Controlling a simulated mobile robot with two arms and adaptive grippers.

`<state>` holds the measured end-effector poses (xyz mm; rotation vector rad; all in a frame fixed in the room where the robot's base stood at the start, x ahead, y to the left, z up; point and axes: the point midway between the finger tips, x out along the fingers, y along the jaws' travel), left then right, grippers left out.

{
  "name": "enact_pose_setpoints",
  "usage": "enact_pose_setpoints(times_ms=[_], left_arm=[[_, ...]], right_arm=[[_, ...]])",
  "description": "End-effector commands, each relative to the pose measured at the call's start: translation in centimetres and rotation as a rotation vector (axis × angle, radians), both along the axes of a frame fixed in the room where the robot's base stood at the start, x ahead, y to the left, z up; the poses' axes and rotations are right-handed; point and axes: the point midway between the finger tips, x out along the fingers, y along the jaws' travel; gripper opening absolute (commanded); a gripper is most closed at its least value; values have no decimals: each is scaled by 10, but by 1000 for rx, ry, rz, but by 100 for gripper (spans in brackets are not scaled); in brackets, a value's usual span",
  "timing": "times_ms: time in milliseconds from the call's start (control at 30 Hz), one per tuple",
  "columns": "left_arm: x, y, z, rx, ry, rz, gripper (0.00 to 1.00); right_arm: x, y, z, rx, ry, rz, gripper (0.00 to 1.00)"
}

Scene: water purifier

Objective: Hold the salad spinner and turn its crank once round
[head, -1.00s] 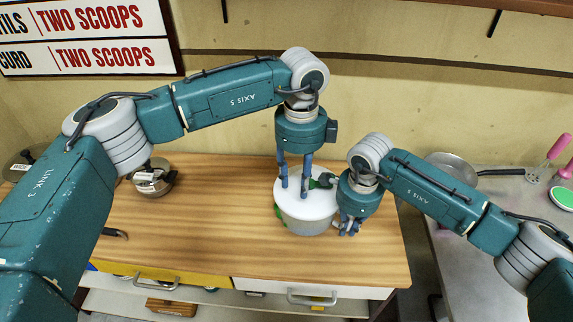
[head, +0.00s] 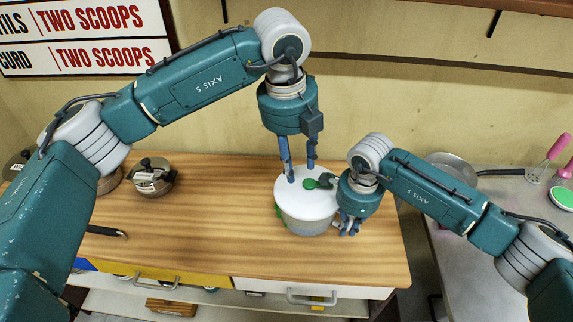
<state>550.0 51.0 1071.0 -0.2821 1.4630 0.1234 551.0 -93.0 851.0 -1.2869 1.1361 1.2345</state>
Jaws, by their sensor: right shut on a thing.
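The salad spinner (head: 306,208) stands upright on the wooden counter, with a white lid and a pale bowl.
A metal pot (head: 152,177) with a lid stands on the counter at the left. A dark-handled tool (head: 106,232) lies near the left front. A frying pan (head: 455,168) sits on the right-hand grey counter. The wood between pot and spinner is clear.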

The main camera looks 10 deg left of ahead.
Motion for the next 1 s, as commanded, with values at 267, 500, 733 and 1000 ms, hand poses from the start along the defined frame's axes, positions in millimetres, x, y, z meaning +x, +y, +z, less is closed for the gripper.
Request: enact_pose_setpoints(times_ms=[267,500,733,1000], left_arm=[[-9,7,-5,7,-133,-413,36],[-14,14,-4,41,-240,-679,36],[-16,17,-2,61,-284,-782,36],[-16,17,-2,64,-288,-789,36]], right_arm=[[-1,0,-1,-1,2,1,0],[-1,0,-1,0,1,1,0],[-1,0,-1,0,1,1,0],[-1,0,-1,0,1,1,0]])
